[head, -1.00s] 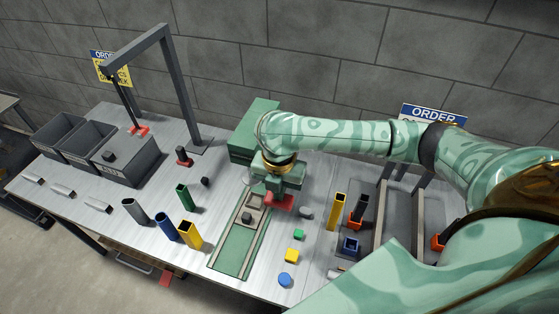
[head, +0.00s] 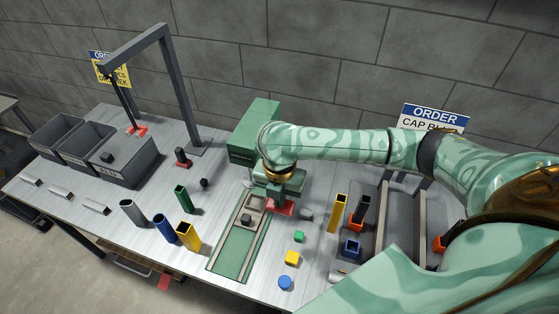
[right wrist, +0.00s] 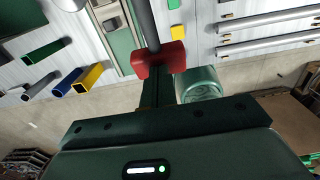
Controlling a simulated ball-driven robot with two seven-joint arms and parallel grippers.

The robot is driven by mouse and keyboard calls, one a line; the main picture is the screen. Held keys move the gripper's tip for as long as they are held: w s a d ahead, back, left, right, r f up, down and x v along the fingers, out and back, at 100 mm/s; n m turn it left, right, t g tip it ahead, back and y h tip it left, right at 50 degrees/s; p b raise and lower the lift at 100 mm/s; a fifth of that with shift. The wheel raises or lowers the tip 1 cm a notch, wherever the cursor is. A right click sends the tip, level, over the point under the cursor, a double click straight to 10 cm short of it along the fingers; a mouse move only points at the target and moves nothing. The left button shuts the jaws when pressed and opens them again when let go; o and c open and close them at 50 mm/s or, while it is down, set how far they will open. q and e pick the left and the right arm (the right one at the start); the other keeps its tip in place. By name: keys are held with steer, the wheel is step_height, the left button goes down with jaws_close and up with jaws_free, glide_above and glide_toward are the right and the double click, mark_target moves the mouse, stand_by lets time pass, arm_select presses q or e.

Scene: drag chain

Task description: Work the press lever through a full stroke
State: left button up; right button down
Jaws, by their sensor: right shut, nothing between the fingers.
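The press is a green housing (head: 255,130) at the back middle of the table in the head view. Its lever has a red grip (head: 283,209), partly hidden by my right gripper. In the right wrist view the red grip (right wrist: 160,60) sits on a grey rod (right wrist: 148,22). My right gripper (head: 280,195) is at the red grip, with its shut fingers (right wrist: 158,90) close against or over it; contact is hard to tell. Nothing is held between the fingers. A small grey tray with a dark block (head: 247,218) lies on the green track below. My left gripper is not in view.
A green track (head: 234,256) runs toward the front edge. Coloured tubes (head: 188,235) stand left of it. Green, yellow (head: 292,258) and blue pieces lie right of it. Grey bins (head: 125,160) and a grey frame (head: 170,70) stand at left.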

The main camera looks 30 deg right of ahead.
steer(key=shift+d+f, duration=0.1)
steer(key=shift+f, duration=0.65)
steer(key=shift+w+f+b, duration=0.1)
steer(key=shift+b, duration=0.2)
step_height(320, 180, up, 14)
steer(key=p, duration=1.5)
